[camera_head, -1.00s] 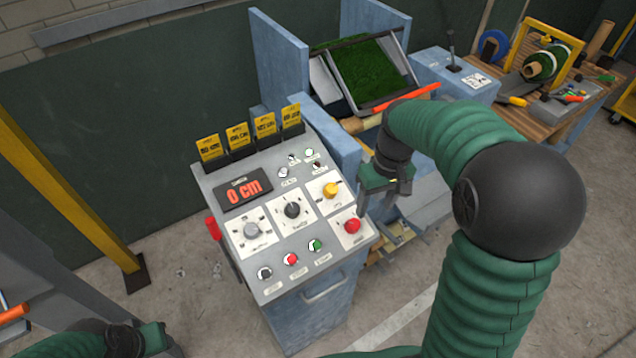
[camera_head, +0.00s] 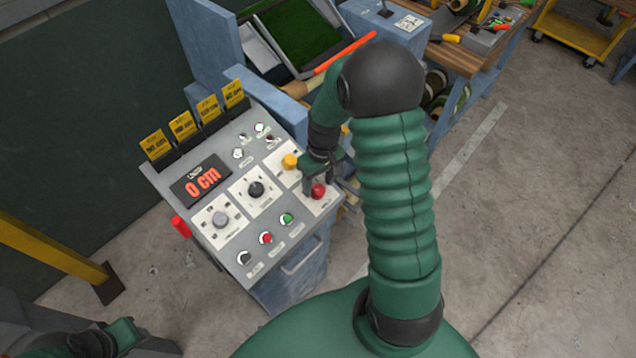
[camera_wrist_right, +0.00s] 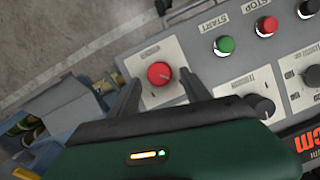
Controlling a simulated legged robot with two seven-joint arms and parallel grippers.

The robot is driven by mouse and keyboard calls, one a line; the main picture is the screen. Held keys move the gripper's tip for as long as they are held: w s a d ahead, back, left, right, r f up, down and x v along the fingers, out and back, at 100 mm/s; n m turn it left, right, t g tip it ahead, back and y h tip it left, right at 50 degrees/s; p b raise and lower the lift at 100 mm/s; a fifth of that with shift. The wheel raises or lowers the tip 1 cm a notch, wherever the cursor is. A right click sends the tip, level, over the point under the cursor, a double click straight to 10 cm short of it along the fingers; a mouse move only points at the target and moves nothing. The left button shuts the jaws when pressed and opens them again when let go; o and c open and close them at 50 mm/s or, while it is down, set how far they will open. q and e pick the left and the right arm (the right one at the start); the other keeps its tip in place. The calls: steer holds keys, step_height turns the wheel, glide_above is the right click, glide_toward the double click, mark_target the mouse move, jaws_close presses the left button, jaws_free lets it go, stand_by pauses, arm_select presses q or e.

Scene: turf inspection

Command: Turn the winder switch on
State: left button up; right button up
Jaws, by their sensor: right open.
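The grey control panel (camera_head: 205,250) carries several knobs, buttons and small switches; I cannot read which one is labelled winder. My right gripper (camera_head: 313,181) is open over the red knob. In the right wrist view the red knob (camera_wrist_right: 159,73) shows between the two spread fingers, with a small pale mark; contact cannot be told. My left gripper (camera_head: 130,335) is at the bottom left, its fingers unclear.
A black button (camera_head: 244,258), red button (camera_head: 266,239) and green button (camera_head: 286,219) line the panel's front. Yellow cards (camera_head: 182,124) stand along the back edge. A blue machine frame (camera_head: 210,40) rises behind.

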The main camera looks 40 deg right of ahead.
steer(key=shift+s+a+f, duration=0.25)
steer(key=shift+s+f, duration=0.15)
steer(key=shift+f, duration=0.05)
steer(key=shift+w+d+f, duration=0.1)
steer(key=shift+w+d, duration=0.05)
steer(key=shift+c, duration=0.3)
steer(key=shift+w+d+f, duration=0.1)
steer(key=shift+d, duration=0.05)
steer(key=c, duration=0.5)
jaws_close()
arm_select(q)
steer(key=shift+s+a+r, duration=0.1)
steer(key=shift+s, duration=0.05)
